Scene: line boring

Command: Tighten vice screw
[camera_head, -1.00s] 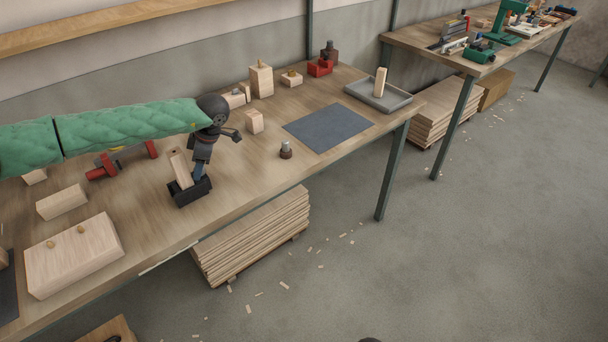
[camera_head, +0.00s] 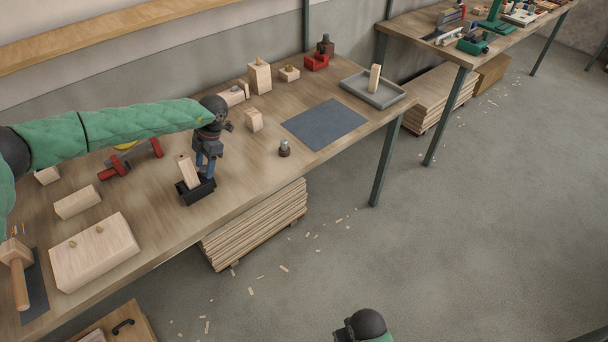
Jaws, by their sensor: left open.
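A small black vice-like holder (camera_head: 199,194) stands near the front edge of the workbench. A pale wooden block (camera_head: 187,172) sits tilted in it. My left gripper (camera_head: 207,170) points down at the holder, just right of the block, with its jaws open. I cannot tell whether its blue-tipped fingers touch the holder. No screw can be made out; the gripper may hide it. A dark wrist part of my right arm shows at the bottom edge, but its jaws are out of the picture.
Around the holder are a red clamp (camera_head: 131,160), a large wooden block (camera_head: 95,252), a mallet (camera_head: 18,274) and a small metal-topped piece (camera_head: 284,149). A dark mat (camera_head: 325,124) and a grey tray (camera_head: 397,98) lie farther right. Boards are stacked under the bench (camera_head: 258,222).

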